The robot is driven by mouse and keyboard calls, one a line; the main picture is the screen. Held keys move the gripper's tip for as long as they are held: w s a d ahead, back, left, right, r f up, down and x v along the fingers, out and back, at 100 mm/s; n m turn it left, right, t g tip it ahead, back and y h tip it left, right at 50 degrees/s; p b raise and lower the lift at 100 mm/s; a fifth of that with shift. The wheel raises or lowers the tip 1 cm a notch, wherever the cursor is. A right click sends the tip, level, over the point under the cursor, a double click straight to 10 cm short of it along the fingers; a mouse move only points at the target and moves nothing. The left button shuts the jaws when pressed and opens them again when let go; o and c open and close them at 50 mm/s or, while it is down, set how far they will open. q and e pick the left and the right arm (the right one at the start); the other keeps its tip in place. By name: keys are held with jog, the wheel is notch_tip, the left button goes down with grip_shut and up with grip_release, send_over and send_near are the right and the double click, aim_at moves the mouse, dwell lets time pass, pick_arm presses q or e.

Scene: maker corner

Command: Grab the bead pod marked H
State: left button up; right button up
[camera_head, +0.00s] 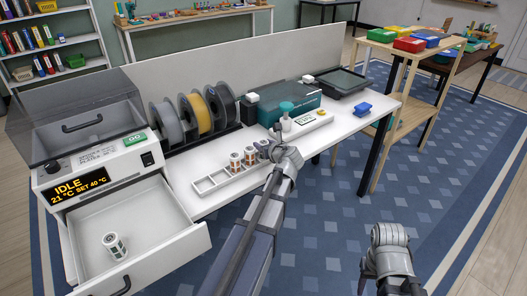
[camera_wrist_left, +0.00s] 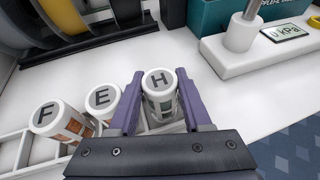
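The bead pod marked H (camera_wrist_left: 161,100) has a white lid with a dark letter and stands at the end of a white rack (camera_head: 205,184). My left gripper (camera_wrist_left: 160,92) has one finger on each side of it, very close to its sides; I cannot tell whether they press on it. In the head view my left gripper (camera_head: 277,150) mostly hides this pod. Pods E (camera_wrist_left: 102,98) and F (camera_wrist_left: 46,115) stand beside it in the rack. My right gripper (camera_head: 367,272) is low at the right, away from the bench; its fingers are unclear.
Filament spools (camera_head: 205,113) stand behind the rack. A white-based gauge (camera_head: 303,124) and a teal box (camera_head: 283,100) are to the right. At the left, an open drawer (camera_head: 150,235) holds another pod (camera_head: 114,246). A blue box (camera_head: 358,110) sits near the bench's right end.

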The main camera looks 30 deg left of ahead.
aim_at(264, 142)
pick_arm(q)
grip_shut()
jog(key=shift+r, duration=0.1)
notch_tip(264, 142, up, 10)
jog(key=p, duration=1)
jog(key=shift+r, duration=0.1)
